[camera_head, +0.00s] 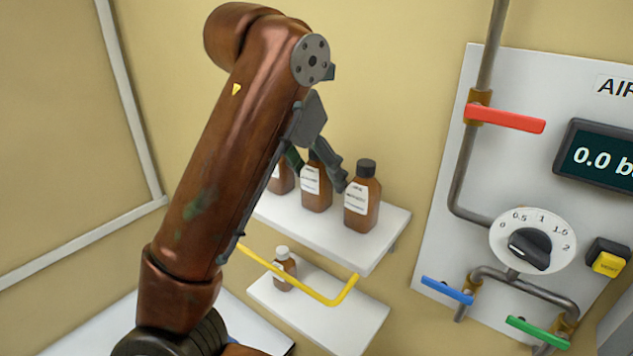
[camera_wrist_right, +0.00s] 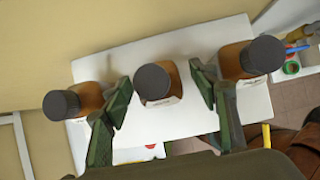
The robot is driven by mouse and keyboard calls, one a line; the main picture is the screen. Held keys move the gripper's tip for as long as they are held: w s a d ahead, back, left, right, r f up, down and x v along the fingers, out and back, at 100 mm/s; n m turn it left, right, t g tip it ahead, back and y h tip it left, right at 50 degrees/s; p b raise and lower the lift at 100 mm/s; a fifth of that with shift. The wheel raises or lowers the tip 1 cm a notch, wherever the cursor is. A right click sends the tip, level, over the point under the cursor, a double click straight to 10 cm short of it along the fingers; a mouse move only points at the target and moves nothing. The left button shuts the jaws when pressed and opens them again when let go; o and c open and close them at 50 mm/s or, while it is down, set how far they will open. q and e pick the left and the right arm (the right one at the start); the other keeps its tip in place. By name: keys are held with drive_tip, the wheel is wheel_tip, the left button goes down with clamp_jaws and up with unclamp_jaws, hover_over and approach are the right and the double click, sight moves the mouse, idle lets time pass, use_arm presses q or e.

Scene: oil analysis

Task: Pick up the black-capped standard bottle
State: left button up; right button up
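Three brown bottles with black caps and white labels stand upright in a row on the upper white shelf: a left one (camera_head: 281,178), a middle one (camera_head: 317,187) and a right one (camera_head: 362,196). The labels are too small to read. My right gripper (camera_head: 315,168) is open at the middle bottle. In the right wrist view, the middle bottle's cap (camera_wrist_right: 153,82) shows between the two spread green fingers (camera_wrist_right: 161,80), with gaps on both sides. The outer bottles' caps (camera_wrist_right: 61,104) (camera_wrist_right: 263,55) lie outside the fingers. My left gripper is not in view.
A small white-capped brown bottle (camera_head: 285,269) stands on the lower shelf (camera_head: 345,325). A yellow bar (camera_head: 305,288) crosses before it. To the right, a panel holds a red lever (camera_head: 505,118), a dial (camera_head: 532,241) and pipes. The upper shelf (camera_head: 375,243) is bare at its front.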

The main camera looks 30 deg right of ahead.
drive_tip(key=shift+w, duration=0.1)
drive_tip(key=c, duration=1.2)
drive_tip(key=shift+r, duration=0.1)
